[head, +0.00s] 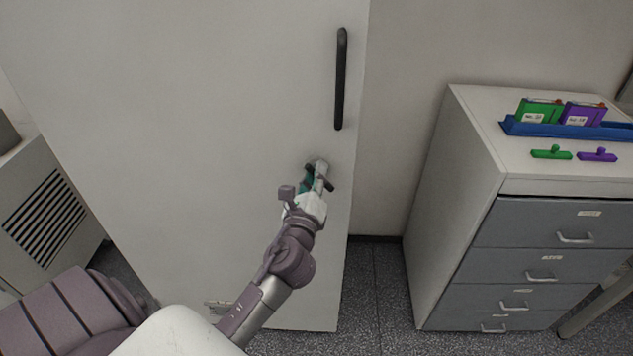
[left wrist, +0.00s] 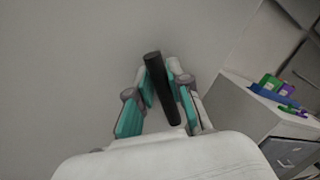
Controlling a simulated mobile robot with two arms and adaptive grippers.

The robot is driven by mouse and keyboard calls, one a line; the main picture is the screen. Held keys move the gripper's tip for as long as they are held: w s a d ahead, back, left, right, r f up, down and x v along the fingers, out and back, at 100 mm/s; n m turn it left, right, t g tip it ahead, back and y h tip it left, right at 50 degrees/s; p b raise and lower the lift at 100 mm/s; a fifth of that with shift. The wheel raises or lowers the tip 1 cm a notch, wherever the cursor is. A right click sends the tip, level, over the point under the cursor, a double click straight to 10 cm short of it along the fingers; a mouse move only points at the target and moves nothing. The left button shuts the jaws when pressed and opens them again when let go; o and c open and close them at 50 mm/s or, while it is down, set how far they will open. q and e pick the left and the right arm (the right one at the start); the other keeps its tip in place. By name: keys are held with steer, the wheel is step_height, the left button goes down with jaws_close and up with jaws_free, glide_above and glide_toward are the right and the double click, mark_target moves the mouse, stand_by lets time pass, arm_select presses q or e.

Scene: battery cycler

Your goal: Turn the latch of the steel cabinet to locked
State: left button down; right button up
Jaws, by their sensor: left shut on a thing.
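The steel cabinet (head: 200,120) shows as a large pale door filling the left and middle of the head view. A long black vertical handle (head: 341,80) is fixed near its right edge. Below the handle is the dark latch (head: 331,185), mostly hidden behind my left gripper (head: 316,178) in the head view. In the left wrist view the latch (left wrist: 158,85) is a black bar, slightly tilted, between the teal pads of the left gripper (left wrist: 160,95), which is shut on it. My right gripper is not in view.
A vented grey unit (head: 40,215) stands at the left. Speckled floor (head: 375,290) shows between cabinet and drawers.

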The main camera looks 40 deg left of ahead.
arm_select(q)
steer(key=n+b, duration=0.1)
steer(key=n, duration=0.1)
steer(key=n+y+b, duration=0.1)
steer(key=n+b, duration=0.2)
steer(key=n, duration=0.1)
steer(key=shift+s+a+f+n+y, duration=0.1)
steer(key=shift+f+n+y, duration=0.2)
steer(key=shift+f, duration=0.1)
steer(key=shift+n+y+b, duration=0.7)
steer(key=shift+n+b, duration=1)
steer(key=shift+n, duration=1)
steer(key=c, duration=1.1)
jaws_free()
steer(key=shift+f+g, duration=0.1)
steer(key=shift+g, duration=0.2)
